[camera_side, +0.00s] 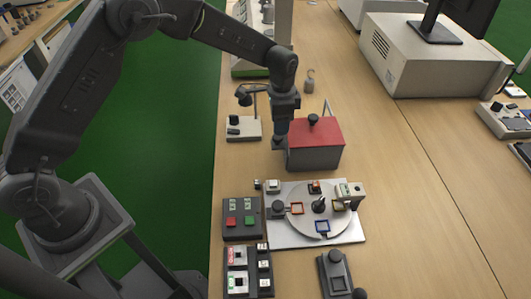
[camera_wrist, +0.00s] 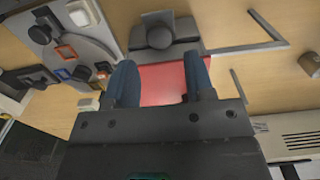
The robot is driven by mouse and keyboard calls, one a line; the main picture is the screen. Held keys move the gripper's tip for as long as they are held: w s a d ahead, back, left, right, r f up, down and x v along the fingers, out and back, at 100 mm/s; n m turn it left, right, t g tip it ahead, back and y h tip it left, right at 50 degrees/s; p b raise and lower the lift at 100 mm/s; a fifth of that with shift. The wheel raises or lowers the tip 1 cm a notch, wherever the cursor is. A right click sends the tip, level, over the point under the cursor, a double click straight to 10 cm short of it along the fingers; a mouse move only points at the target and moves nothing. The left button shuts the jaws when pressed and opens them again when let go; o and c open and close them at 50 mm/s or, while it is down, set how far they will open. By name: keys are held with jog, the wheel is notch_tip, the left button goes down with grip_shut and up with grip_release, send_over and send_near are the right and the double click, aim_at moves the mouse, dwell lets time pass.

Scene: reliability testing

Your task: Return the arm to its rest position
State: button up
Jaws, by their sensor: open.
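My gripper (camera_side: 280,142) points down at the left side of a grey box with a red lid (camera_side: 325,134), above the wooden bench. I cannot tell whether it touches the box. In the wrist view my gripper (camera_wrist: 161,78) shows two blue-grey fingers spread apart with nothing held between them. The red lid (camera_wrist: 160,86) shows beyond and between the fingers. My arm reaches from the left over the bench.
A white plate with a round turntable (camera_side: 300,232) lies in front of the box. A button panel (camera_side: 242,220) and switch panel (camera_side: 238,284) stand at left. A small stand (camera_side: 243,128) is left of my gripper.

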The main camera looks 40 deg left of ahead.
jog(key=s+a+r+n+t, duration=0.1)
jog(key=s+a+r+n, duration=0.1)
jog(key=s+r, duration=0.55)
jog(key=s+a+r+n+t, duration=0.2)
jog(key=s+a+r, duration=0.15)
jog(key=r, duration=0.75)
jog(key=s+a+r+n+t, duration=0.1)
jog(key=s+n, duration=0.1)
jog(key=s, duration=0.8)
jog(key=s+a+r+n+t, duration=0.1)
jog(key=s+r+n, duration=0.1)
jog(key=s, duration=0.8)
jog(key=shift+a+n+t, duration=0.3)
jog(key=shift+n, duration=0.2)
jog(key=shift+w+r, duration=0.15)
